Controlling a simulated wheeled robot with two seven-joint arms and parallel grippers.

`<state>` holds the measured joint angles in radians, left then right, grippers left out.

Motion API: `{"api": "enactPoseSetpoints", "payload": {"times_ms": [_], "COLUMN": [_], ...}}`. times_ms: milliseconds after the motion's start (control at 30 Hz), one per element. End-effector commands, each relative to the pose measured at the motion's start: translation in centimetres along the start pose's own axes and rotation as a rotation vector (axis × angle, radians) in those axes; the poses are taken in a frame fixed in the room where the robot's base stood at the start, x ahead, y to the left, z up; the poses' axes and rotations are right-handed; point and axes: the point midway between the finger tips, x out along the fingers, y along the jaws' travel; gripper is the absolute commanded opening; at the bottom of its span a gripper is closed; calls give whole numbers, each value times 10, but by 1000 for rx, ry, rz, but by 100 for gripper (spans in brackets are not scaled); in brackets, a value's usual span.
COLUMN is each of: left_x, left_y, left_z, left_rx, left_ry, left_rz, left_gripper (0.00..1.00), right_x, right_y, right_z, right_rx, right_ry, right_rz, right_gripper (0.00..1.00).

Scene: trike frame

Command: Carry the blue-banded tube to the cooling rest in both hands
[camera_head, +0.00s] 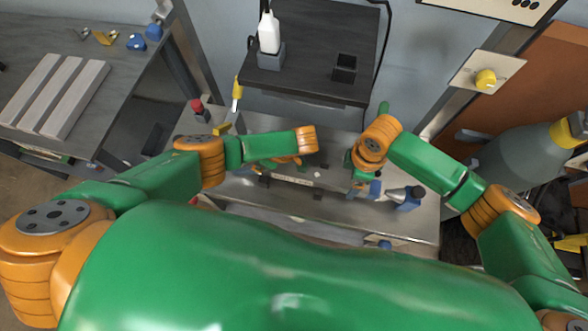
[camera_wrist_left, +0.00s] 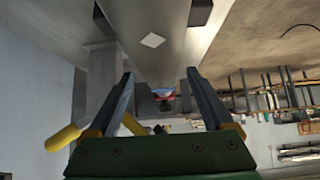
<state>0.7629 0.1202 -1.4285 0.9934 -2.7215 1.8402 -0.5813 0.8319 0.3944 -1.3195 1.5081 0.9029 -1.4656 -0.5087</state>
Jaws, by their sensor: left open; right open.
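I cannot make out the blue-banded tube for certain in either view.
A blue clamp-like fixture with a grey cone (camera_head: 406,196) stands on the bench at right. A dark shelf (camera_head: 310,85) at the back holds a white bottle (camera_head: 268,32). A side table (camera_head: 95,60) carries pale bars. A grey cylinder (camera_head: 520,160) stands at far right.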

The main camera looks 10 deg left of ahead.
Motion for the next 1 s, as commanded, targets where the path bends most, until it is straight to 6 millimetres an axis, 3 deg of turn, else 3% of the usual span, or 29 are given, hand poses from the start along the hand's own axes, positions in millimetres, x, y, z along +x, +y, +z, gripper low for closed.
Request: {"api": "enactPoseSetpoints", "payload": {"times_ms": [200, 533, 833, 867, 1000], "left_x": [24, 27, 27, 27, 27], "left_y": [0, 0, 0, 0, 0], "left_z": [0, 0, 0, 0, 0], "left_rx": [-1, 0, 0, 0, -1], "left_ry": [1, 1, 1, 1, 1], "left_rz": [-1, 0, 0, 0, 0], "left_gripper": [85, 85, 4, 0, 0], "right_x": [23, 27, 26, 26, 26], "right_y": [0, 0, 0, 0, 0], "right_z": [0, 0, 0, 0, 0], "right_rx": [0, -1, 0, 0, 0], "right_ry": [-1, 0, 0, 0, 0], "right_rz": [-1, 1, 1, 1, 1], "right_gripper": [85, 85, 4, 0, 0]}}
